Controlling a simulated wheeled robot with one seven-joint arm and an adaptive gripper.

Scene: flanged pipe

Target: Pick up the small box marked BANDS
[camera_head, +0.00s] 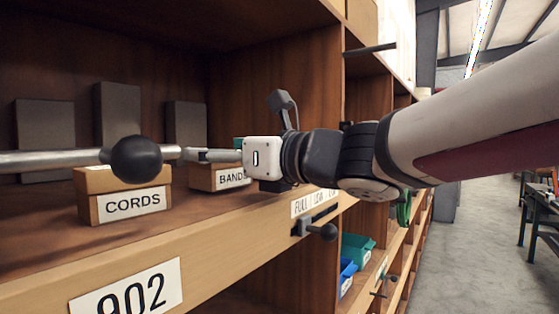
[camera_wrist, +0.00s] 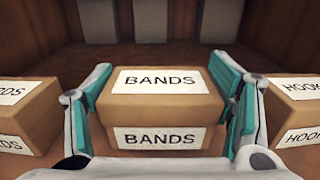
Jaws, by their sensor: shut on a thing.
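The small cardboard box marked BANDS (camera_wrist: 161,103) is in the middle of the wrist view, with a white BANDS label on its top and another on its front. In the head view the BANDS box (camera_head: 207,178) sits in the shelf bay, partly hidden behind my gripper. My gripper (camera_wrist: 163,98) has its teal-padded fingers on the left and right sides of the box and is shut on it. In the head view my gripper (camera_head: 222,155) reaches into the bay from the right. Whether the box touches the shelf is hard to tell.
A CORDS box (camera_head: 125,196) stands left of it, and a HOOKS box (camera_wrist: 297,110) close on the right. Grey blocks (camera_head: 118,112) stand at the back. A metal bar with a black ball (camera_head: 137,159) crosses in front of the bay. A slider knob (camera_head: 328,232) juts from the shelf edge.

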